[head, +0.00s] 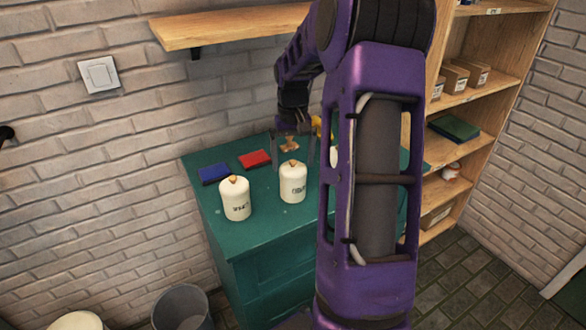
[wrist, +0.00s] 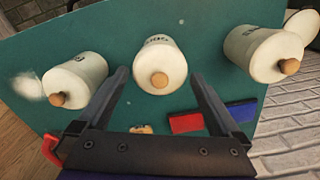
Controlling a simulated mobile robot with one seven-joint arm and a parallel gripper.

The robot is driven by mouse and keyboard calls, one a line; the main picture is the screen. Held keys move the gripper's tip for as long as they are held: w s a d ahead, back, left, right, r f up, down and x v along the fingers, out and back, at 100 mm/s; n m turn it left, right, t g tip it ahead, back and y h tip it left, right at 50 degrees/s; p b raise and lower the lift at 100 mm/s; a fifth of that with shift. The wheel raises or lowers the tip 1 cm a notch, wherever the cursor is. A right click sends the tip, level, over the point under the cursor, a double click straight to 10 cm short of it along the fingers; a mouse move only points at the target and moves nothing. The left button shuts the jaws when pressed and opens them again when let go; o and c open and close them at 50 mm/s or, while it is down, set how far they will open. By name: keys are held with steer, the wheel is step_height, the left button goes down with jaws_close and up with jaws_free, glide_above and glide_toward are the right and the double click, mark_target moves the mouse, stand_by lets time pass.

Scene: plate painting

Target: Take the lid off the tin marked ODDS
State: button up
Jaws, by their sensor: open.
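Three cream tins with lids and round wooden knobs stand on the green top. The middle tin (wrist: 160,60) has dark, blurred, upside-down lettering that looks like ODDS; it seems to be the right-hand clear tin (head: 292,186) in the head view. Its lid is on, with the knob (wrist: 159,80) upward. My gripper (wrist: 160,78) is open and empty, its fingers showing either side of that knob in the wrist view. In the head view my gripper (head: 294,152) is above and behind this tin, apart from it. The other tins (wrist: 75,80) (wrist: 262,52) are lidded too.
A red block (head: 255,159) and a blue block (head: 214,173) lie at the back left of the green cabinet top (head: 262,207). A small brown object (head: 290,144) lies near my fingers. A wooden shelf (head: 230,27) hangs above. My arm hides the cabinet's right part.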

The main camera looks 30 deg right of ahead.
steer(key=shift+f, duration=0.15)
steer(key=shift+s, duration=0.1)
steer(key=c, duration=1.4)
